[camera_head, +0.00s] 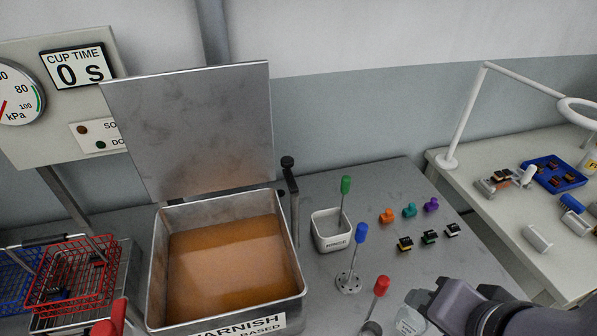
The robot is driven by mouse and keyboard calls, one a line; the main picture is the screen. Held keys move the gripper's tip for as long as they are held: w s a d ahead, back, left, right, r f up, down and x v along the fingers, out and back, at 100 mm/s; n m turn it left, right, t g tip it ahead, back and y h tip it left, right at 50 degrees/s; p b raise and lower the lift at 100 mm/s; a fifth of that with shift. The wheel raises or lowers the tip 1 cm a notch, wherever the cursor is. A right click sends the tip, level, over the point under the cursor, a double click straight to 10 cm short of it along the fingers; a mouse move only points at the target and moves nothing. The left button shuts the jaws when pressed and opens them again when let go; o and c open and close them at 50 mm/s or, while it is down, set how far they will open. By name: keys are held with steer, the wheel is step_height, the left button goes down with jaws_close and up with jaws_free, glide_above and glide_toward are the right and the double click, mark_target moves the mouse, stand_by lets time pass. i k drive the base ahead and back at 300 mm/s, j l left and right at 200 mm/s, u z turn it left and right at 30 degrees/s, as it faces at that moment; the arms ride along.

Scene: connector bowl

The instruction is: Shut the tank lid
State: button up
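The tank (298,272) is a square metal box with a label reading VARNISH on its front, filled with orange-brown liquid. Its grey metal lid (195,130) stands open, raised nearly upright along the back edge. My gripper (415,310) is at the bottom right, well to the right of the tank and apart from the lid.
A black-knobbed post (290,190) stands beside the tank's right back corner. A white cup (331,233) holds a green-handled tool. Blue- and red-handled tools (361,233) (381,286) stand nearby. Several small connectors (409,210) lie right. A red wire basket (70,278) stands left.

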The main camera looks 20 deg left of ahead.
mark_target(188, 132)
steer(key=u, duration=1.75)
